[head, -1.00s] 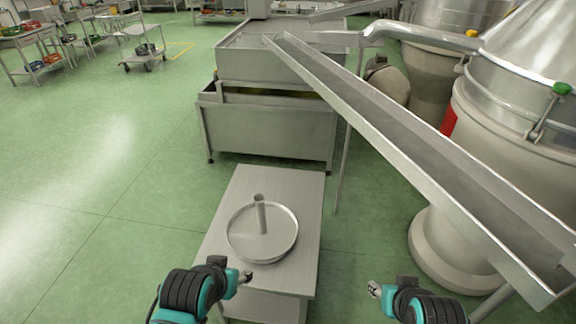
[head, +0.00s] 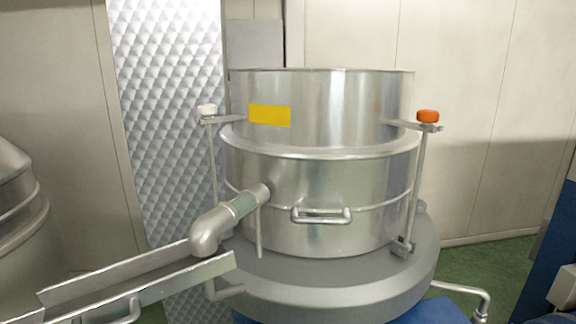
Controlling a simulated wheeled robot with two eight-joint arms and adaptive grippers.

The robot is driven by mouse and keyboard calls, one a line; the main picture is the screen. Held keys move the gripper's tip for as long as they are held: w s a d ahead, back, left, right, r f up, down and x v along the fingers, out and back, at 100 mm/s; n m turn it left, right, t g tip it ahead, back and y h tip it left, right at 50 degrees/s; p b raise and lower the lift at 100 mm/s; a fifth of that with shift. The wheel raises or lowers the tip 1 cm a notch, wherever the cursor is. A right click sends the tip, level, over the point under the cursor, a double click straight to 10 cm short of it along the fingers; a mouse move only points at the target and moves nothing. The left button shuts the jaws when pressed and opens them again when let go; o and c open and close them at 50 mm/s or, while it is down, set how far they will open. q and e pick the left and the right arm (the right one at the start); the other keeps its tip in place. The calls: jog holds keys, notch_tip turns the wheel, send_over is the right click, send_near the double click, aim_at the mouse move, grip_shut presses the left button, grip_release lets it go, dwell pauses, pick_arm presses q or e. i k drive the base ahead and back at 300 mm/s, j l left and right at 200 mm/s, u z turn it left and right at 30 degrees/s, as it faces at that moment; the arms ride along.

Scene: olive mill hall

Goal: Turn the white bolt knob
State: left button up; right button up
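The white bolt knob (head: 207,110) sits on top of a thin upright rod at the left side of a round steel vessel (head: 318,200) in the head view. A small bracket joins the rod to the vessel's upper ring. An orange knob (head: 428,116) tops a similar rod on the vessel's right side. Nothing touches either knob. Neither of my grippers shows in the head view now.
A spout (head: 225,222) on the vessel leads down into a steel chute (head: 130,283) at lower left. A handle (head: 321,216) sticks out at the vessel's front. A quilted metal panel (head: 168,110) stands behind the white knob. Another steel vessel (head: 18,220) is at the far left.

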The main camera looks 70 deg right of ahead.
aim_at(208, 110)
jog(key=z, duration=1.95)
jog(key=j+z, duration=0.2)
jog(key=i+j, duration=0.05)
jog(key=j, duration=0.05)
